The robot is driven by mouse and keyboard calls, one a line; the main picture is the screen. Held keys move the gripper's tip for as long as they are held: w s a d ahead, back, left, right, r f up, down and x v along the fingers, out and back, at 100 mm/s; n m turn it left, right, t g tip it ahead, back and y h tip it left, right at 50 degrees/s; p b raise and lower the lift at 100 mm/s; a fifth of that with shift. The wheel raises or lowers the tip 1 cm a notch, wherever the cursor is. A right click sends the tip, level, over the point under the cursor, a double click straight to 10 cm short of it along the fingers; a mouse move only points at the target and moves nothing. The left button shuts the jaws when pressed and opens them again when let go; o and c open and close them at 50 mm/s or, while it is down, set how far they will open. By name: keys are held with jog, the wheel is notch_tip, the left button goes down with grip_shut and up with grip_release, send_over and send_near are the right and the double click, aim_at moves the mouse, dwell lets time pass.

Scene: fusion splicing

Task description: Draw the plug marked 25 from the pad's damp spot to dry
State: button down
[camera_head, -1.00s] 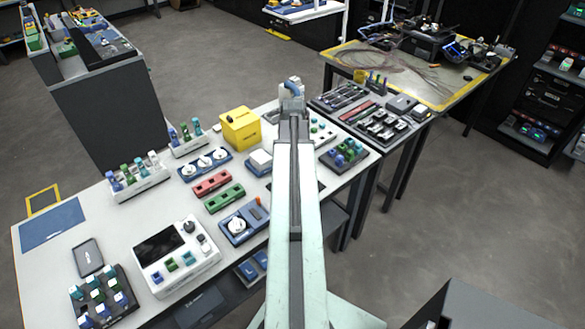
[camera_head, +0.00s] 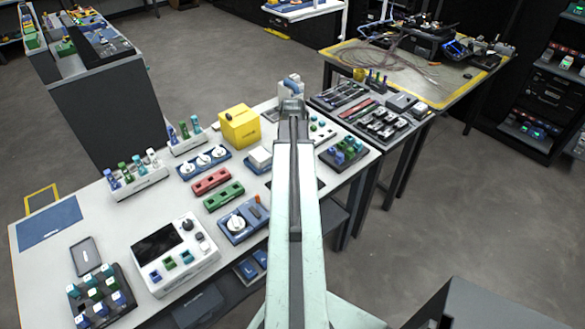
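My arm reaches up the middle of the head view over the white bench, and my gripper (camera_head: 291,106) is near its far edge. The fingers are small and seen from behind, so whether they are open or hold anything cannot be told. A white object with a curved blue part (camera_head: 292,86) shows just beyond the gripper; contact is unclear. Small plugs with blue, green and white tops stand in racks (camera_head: 140,182), but no number is readable, so I cannot pick out plug 25. No damp spot is discernible.
A yellow box (camera_head: 239,127) stands left of the gripper. Blue, red (camera_head: 211,181) and green (camera_head: 223,196) holders and a white console (camera_head: 175,253) crowd the bench. A blue mat (camera_head: 49,223) lies clear at left. A second table with dark trays (camera_head: 370,112) adjoins at right.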

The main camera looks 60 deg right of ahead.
jog(key=shift+f+b, duration=0.25)
jog(key=shift+b, duration=0.05)
dwell(1.0)
jog(key=shift+s, duration=0.25)
dwell(0.4)
jog(key=shift+s+a, duration=0.2)
jog(key=shift+s, duration=0.1)
jog(key=shift+s+a, duration=0.1)
jog(key=shift+s, duration=0.25)
jog(key=shift+s, duration=0.25)
jog(key=shift+s+a, duration=0.1)
jog(key=shift+s+a, duration=0.15)
jog(key=shift+s, duration=0.3)
jog(key=shift+s+a, duration=0.1)
jog(key=shift+s, duration=0.15)
jog(key=shift+s+a, duration=0.1)
jog(key=shift+s, duration=0.15)
